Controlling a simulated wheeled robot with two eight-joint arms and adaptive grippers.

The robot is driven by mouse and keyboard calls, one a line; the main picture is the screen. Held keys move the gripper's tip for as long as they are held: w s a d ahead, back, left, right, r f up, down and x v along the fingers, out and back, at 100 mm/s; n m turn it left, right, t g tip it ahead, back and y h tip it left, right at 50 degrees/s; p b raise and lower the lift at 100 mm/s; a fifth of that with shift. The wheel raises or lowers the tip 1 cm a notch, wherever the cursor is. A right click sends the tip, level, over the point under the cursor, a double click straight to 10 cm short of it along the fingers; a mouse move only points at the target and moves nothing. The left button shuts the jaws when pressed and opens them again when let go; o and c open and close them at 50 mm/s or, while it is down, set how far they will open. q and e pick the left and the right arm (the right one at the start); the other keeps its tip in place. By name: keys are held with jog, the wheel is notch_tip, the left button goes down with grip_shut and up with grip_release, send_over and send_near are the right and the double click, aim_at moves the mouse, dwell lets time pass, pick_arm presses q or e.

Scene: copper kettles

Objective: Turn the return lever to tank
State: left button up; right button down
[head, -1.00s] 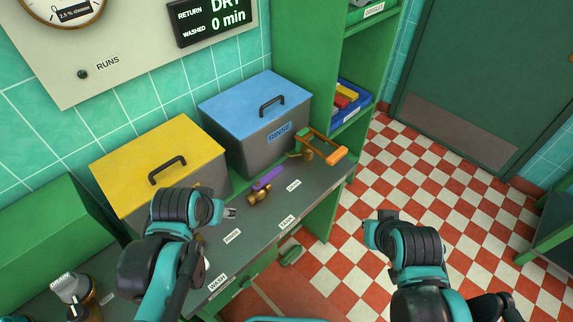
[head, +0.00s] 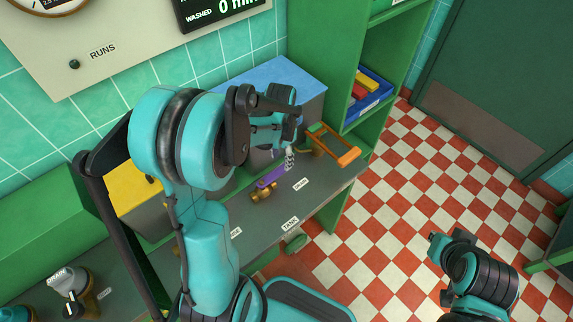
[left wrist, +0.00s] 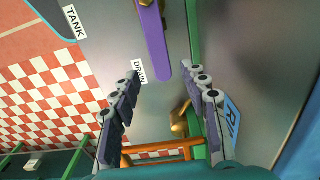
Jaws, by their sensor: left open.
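The return lever is a purple bar (head: 270,178) on a brass valve (head: 263,194) on the grey counter. Its free end points toward the DRAIN label (head: 300,184); the TANK label (head: 290,223) lies nearer the counter's front edge. In the left wrist view the purple lever (left wrist: 152,35) comes in from the top, and its end shows between my open fingertips, with no contact visible. My left gripper (head: 290,155) is open and empty, over the counter just beyond the lever's free end. My right gripper (head: 436,240) hangs over the floor; its fingers are not clear.
Behind are a blue-lidded bin (head: 308,76), partly hidden by my arm, and a yellow-lidded bin (head: 122,188). A green shelf (head: 325,42) rises at the back; checkered floor lies right.

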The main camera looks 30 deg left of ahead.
aim_at(282, 169)
pick_arm(q)
notch_tip(282, 169, down, 5)
jog(key=shift+f+b, duration=0.1)
jog(key=shift+b, duration=0.7)
jog(key=shift+c, duration=0.3)
grip_shut()
